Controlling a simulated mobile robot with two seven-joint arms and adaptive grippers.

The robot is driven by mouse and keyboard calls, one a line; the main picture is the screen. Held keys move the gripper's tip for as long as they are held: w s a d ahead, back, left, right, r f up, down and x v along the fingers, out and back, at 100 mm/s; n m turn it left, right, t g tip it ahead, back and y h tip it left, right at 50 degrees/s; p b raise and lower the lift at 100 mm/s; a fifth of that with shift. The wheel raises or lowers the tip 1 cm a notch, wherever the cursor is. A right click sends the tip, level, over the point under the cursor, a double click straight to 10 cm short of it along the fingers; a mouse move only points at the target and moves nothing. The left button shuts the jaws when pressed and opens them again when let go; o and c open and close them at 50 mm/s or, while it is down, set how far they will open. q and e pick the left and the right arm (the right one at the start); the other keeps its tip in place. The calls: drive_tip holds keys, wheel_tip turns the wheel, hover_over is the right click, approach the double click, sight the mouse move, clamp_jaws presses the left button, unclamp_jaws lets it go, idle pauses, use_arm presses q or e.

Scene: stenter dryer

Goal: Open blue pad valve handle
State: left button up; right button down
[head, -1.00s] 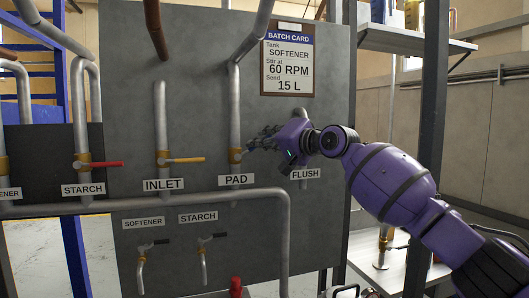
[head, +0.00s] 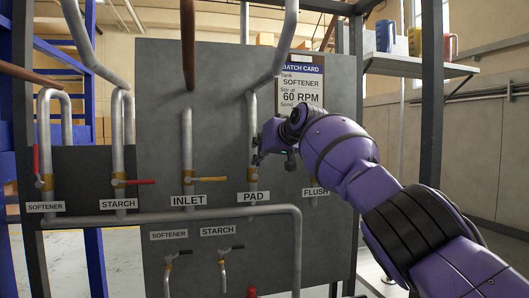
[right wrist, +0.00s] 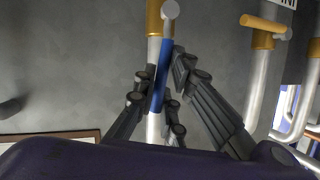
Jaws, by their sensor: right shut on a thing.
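The blue pad valve handle (right wrist: 161,70) shows in the right wrist view. It lies along the grey pad pipe, its length parallel to the pipe, joined to a brass valve body (right wrist: 153,15). My right gripper (right wrist: 160,78) is shut on the handle, with dark fingers on both sides of it. In the head view, my right gripper (head: 258,157) is at the pad pipe (head: 252,120), just above the PAD label (head: 253,197). The handle is mostly hidden there by the fingers. My left gripper is not in view.
Left of the pad valve are the inlet valve with a yellow handle (head: 210,179) and the starch valve with a red handle (head: 140,182). The FLUSH label (head: 316,191) is to the right. A batch card (head: 300,85) hangs above. A horizontal pipe (head: 200,214) runs below.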

drive_tip(key=shift+s+a+r+n, duration=0.1)
drive_tip(key=shift+a+r+n, duration=0.05)
drive_tip(key=shift+a+n, duration=0.15)
idle(0.4)
drive_tip(key=c, duration=1.8)
unclamp_jaws()
drive_tip(key=shift+h, duration=0.3)
drive_tip(key=shift+s, duration=0.1)
